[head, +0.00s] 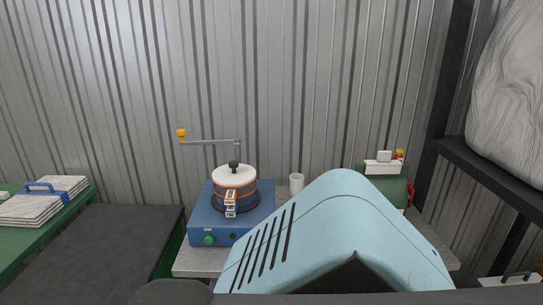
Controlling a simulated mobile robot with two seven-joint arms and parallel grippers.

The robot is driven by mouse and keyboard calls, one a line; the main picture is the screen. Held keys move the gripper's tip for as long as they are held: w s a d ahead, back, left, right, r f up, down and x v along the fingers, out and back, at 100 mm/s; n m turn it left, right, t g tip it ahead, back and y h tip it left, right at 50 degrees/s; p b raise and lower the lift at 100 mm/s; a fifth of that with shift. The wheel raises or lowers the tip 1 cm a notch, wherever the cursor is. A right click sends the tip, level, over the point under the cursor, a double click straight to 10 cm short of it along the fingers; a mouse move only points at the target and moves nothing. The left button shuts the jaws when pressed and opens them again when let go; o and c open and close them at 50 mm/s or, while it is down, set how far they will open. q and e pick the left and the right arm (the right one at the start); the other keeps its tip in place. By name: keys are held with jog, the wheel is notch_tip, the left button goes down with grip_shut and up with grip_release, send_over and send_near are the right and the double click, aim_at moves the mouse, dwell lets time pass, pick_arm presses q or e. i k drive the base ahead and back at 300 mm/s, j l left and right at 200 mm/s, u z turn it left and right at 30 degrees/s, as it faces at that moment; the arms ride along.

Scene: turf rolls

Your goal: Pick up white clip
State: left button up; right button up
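No single white clip can be made out for certain. Two small whitish pieces with dark and reddish marks (231,203) sit one above the other on the front of a dark drum with orange bands (246,192). The drum has a white lid (234,176) with a black knob and stands on a blue machine (261,218). Another small white block (384,156) sits on a white piece above a green object at the right, partly hidden. Neither of my grippers is in view.
A large light-blue slotted housing (345,220) fills the lower middle and hides much of the grey table (198,262). A white cup (296,183) stands behind it. A crank (210,141) projects left above the drum. White stacked sheets (40,208) lie on a green table at left.

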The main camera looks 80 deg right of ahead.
aim_at(382, 165)
jog(key=z, duration=4.7)
jog(key=k+j+z, duration=0.2)
jog(key=k+j, duration=0.1)
jog(key=k, duration=0.3)
jog(key=k+j, duration=0.15)
jog(key=k, duration=0.25)
